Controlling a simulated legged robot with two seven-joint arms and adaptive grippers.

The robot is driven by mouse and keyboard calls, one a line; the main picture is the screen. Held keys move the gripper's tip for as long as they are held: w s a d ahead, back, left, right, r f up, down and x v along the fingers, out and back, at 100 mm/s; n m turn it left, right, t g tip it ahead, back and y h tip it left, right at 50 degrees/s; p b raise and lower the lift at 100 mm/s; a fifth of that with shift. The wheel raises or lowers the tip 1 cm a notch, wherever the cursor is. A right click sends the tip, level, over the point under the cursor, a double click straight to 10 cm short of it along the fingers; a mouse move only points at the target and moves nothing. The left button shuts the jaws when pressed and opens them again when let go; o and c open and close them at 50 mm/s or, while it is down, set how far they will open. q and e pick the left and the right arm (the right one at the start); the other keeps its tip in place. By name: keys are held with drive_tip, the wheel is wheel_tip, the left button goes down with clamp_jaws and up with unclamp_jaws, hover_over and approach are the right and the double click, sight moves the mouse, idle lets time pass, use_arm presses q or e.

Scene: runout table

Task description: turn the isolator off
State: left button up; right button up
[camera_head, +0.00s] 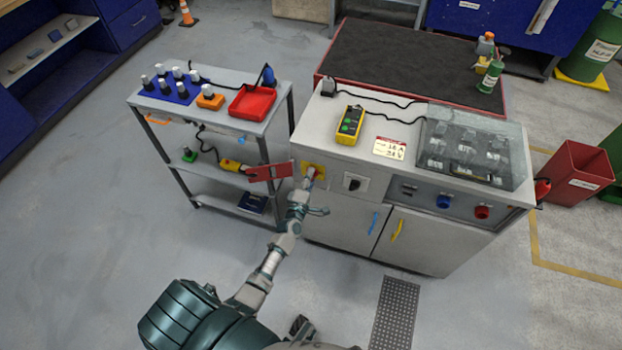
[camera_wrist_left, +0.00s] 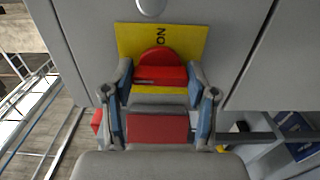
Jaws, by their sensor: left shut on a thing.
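The isolator is a red rotary handle (camera_wrist_left: 160,68) on a yellow plate (camera_wrist_left: 195,38) marked ON in the left wrist view. In the head view its yellow plate (camera_head: 306,168) is at the left end of the grey cabinet's front. My left gripper (camera_head: 310,180) reaches it from the front. In the left wrist view my left gripper (camera_wrist_left: 158,88) has a finger on each side of the red handle and is shut on it. My right gripper is not in view.
A black rotary switch (camera_head: 355,183) is right of the isolator. A red plate (camera_head: 270,171) sticks out just left of it, beside the grey trolley (camera_head: 215,180). A yellow handheld unit (camera_head: 349,125) lies on the cabinet top (camera_head: 310,120). The floor in front is mostly clear.

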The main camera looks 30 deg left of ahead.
use_arm(q)
drive_tip(key=shift+a, duration=0.2)
drive_tip(key=o, duration=0.9)
drive_tip(key=shift+o, duration=1.2)
drive_tip(key=shift+a+f, duration=0.1)
drive_tip(key=shift+s, duration=0.15)
drive_tip(key=v, duration=1.1)
drive_tip(key=shift+s, duration=0.35)
drive_tip(key=shift+f, duration=0.1)
